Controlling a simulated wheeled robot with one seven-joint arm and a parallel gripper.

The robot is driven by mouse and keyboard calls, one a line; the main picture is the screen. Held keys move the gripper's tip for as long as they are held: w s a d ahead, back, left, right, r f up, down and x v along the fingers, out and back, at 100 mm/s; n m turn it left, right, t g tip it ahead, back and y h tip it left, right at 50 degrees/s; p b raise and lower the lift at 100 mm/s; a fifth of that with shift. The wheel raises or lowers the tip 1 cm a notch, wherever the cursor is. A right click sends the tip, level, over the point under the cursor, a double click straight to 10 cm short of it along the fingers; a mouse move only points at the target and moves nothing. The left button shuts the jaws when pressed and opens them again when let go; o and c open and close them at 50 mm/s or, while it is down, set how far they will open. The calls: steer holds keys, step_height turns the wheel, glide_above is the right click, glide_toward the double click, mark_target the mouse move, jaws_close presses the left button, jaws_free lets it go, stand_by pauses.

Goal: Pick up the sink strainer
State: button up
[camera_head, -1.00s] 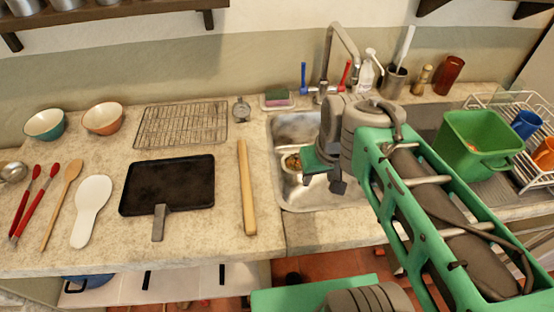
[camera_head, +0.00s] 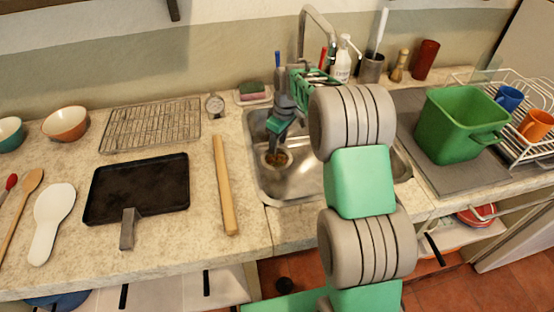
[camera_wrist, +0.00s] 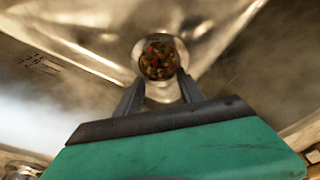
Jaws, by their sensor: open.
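The sink strainer (camera_wrist: 159,58) shows in the wrist view as a round, light-rimmed basket filled with dark red and green scraps. It sits in the bottom of the metal sink. In the head view the strainer (camera_head: 276,160) is at the left part of the basin, partly hidden by my gripper. In the head view my gripper (camera_head: 278,146) reaches down into the sink above the strainer.
The steel sink (camera_head: 300,186) has raised walls around my gripper. The faucet (camera_head: 318,30) arches behind my arm. A green bin (camera_head: 450,122) and a dish rack (camera_head: 520,150) stand to the right. A rolling pin (camera_head: 225,185) lies left of the sink.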

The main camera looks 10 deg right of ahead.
mark_target(277, 155)
step_height(277, 155, down, 4)
steer(key=shift+a+r, duration=0.15)
jaws_close()
stand_by(0.4)
